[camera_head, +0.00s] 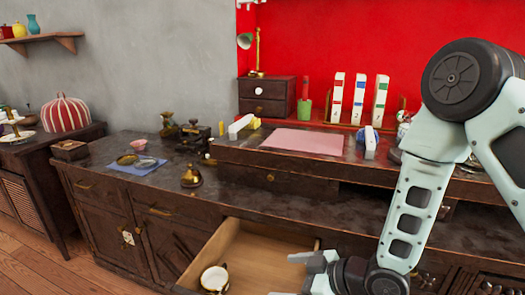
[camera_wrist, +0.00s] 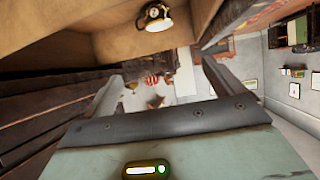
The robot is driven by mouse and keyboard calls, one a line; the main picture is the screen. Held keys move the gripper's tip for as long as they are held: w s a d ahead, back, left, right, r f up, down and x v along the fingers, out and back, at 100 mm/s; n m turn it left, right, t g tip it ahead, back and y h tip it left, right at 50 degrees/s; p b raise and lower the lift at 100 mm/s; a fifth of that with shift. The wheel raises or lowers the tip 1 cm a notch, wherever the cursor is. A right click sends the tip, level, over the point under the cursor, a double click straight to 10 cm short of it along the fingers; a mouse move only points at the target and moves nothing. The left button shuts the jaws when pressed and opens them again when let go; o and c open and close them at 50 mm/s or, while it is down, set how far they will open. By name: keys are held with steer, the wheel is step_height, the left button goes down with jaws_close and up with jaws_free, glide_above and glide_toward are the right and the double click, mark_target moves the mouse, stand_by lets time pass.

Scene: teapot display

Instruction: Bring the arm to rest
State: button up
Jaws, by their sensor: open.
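My arm reaches down from the right side of the head view. My gripper (camera_head: 293,274) is at the bottom, over the right part of an open wooden drawer (camera_head: 252,255). Its two fingers are apart, with nothing seen between them; the wrist view also shows them spread (camera_wrist: 162,82). The drawer's near end is cut off by the head view's edge.
The dark cabinet top (camera_head: 330,207) runs behind the drawer. It bears a brass bell (camera_head: 191,177), a blue cloth (camera_head: 137,165) with small dishes, and a raised desk with a pink sheet (camera_head: 304,141). White binders (camera_head: 359,98) stand behind. Wooden floor shows at lower left.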

steer(key=s+d+r+m+g+h+b, duration=0.2)
steer(key=s+d+h+b, duration=0.1)
steer(key=s, duration=0.4)
steer(key=s+d+r+m+g+h+b, duration=0.1)
steer(key=s+d+g+h+b, duration=0.1)
steer(key=s+h+b, duration=0.35)
steer(key=s+d+r+m+g+h+b, duration=0.1)
steer(key=s+d+r+m+g+h, duration=0.15)
steer(key=s, duration=0.55)
step_height(320, 180, up, 28)
steer(key=p, duration=2.8)
steer(key=shift+s+d+t, duration=0.15)
steer(key=shift+s+t, duration=0.1)
steer(key=shift+t, duration=0.1)
